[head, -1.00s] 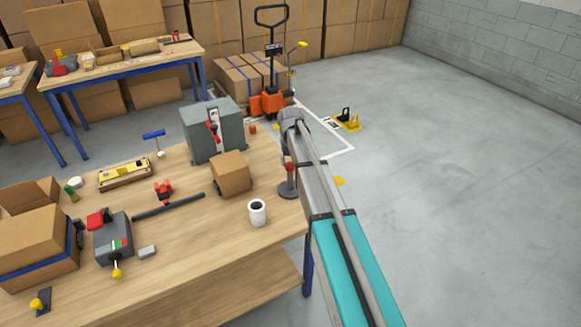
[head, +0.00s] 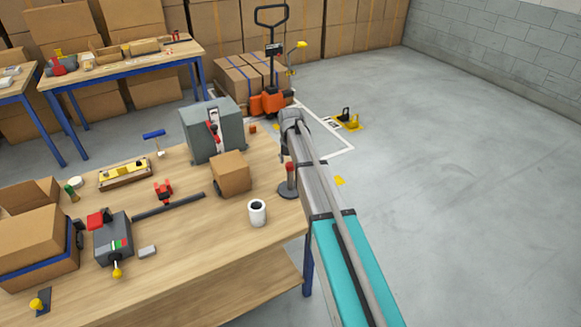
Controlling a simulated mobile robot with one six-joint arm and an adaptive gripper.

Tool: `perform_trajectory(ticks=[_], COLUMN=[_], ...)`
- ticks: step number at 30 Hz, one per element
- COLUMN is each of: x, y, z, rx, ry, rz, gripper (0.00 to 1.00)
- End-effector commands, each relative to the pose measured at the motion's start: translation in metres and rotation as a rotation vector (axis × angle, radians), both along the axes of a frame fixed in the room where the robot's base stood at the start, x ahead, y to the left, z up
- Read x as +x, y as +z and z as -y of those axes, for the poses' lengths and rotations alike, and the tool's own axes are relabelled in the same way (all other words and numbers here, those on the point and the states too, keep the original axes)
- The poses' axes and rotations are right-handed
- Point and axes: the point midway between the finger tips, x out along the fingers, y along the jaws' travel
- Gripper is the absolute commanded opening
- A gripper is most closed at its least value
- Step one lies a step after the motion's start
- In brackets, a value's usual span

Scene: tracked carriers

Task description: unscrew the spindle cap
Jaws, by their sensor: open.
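I cannot make out a part that is surely the spindle cap. A short post with a red top (head: 289,168) stands upright on a round dark base (head: 288,190) at the right edge of the workbench (head: 190,238), close beside my arm. My arm runs up from the bottom right, and its far joint is just behind this post in the picture. My gripper does not show; it is hidden behind or below the arm.
A white cup-like cylinder (head: 257,213), a cardboard box (head: 231,174) and a grey cabinet with a red lever (head: 213,130) stand near the post. An orange pallet jack (head: 270,102) is behind the bench. The floor at right (head: 470,200) is mostly clear.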

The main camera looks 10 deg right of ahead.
Motion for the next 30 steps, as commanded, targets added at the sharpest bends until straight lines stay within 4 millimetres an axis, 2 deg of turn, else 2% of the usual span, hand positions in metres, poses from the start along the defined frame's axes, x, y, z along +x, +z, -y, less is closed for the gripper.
perform_trajectory(ticks=[21, 30], x=[0.0000, 0.0000], y=[0.0000, 0.0000], z=[0.0000, 0.0000], rx=[0.000, 0.000], ry=[-0.553, -0.607], rz=[0.000, 0.000], gripper=[0.83, 0.83])
